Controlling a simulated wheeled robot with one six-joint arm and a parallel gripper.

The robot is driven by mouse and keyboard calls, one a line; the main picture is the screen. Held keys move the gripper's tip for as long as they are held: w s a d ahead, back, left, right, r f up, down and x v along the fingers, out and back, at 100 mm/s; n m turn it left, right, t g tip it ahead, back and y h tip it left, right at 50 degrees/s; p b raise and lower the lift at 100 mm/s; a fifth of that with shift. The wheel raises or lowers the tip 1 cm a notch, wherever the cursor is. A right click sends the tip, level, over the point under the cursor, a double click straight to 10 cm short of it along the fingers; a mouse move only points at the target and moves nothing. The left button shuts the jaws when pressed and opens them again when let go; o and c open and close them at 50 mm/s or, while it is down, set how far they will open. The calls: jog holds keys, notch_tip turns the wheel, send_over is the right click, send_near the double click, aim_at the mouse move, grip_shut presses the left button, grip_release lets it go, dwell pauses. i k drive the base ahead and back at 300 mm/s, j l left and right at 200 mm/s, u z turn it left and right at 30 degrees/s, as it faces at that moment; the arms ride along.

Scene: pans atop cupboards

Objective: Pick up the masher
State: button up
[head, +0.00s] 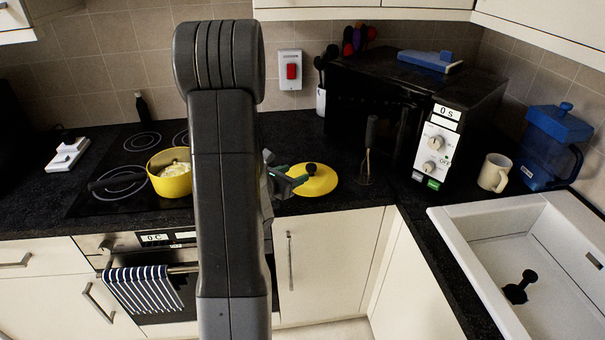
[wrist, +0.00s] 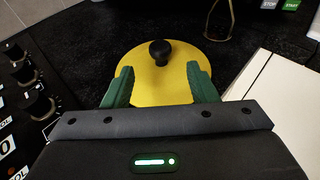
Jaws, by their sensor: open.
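The masher (head: 367,150) stands upright on the dark counter, its dark handle up and its wire end down, just left of the microwave. In the wrist view only its wire end (wrist: 232,22) shows at the top edge, right of centre; the handle is out of frame. My gripper (head: 290,182) is open and empty, with green fingers. In the wrist view my gripper (wrist: 158,74) has its fingers either side of a yellow lid (wrist: 150,90) with a black knob. The masher is to the right of my gripper in the head view, clear of its fingers.
A yellow pan (head: 172,183) with pale contents sits on the hob (head: 130,140) at left. The black microwave (head: 400,120) crowds the masher's right side. A beige mug (head: 495,172), a blue jug (head: 553,140) and a white sink (head: 545,240) are at right.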

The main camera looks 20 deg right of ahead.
aim_at(363, 179)
jog(key=z, duration=1.45)
jog(key=u, duration=1.65)
jog(key=z, duration=1.65)
